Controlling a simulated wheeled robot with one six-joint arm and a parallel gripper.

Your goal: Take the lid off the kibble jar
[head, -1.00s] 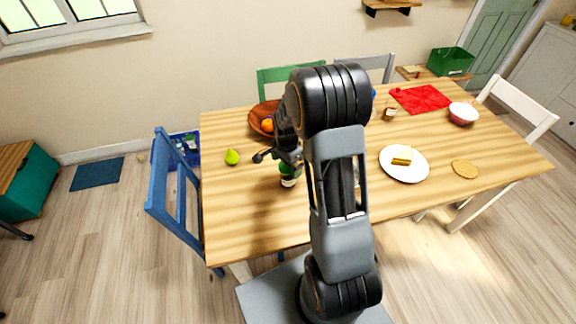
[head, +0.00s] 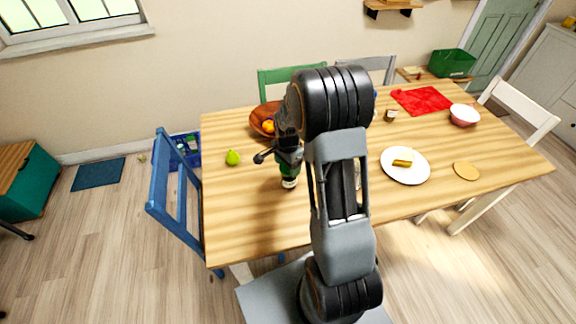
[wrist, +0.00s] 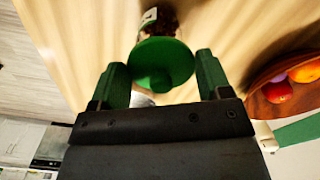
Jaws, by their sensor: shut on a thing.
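The kibble jar (head: 289,184) stands upright near the left part of the wooden table, small and partly hidden below my gripper. Its white label and brown contents show at the top of the wrist view (wrist: 165,20). The round green lid (wrist: 158,56) lies between my fingers and covers part of the jar in that view. My gripper (wrist: 162,78) has green fingers on either side of the lid and is shut on it. In the head view my gripper (head: 290,162) is directly above the jar. I cannot tell whether there is a gap between lid and jar.
A green pear (head: 232,158) lies left of the jar. A brown fruit bowl (head: 257,118) stands behind. A white plate with a sandwich (head: 405,175), a coaster (head: 466,171), a bowl (head: 464,116) and a red cloth (head: 421,100) lie right. The table's front left is clear.

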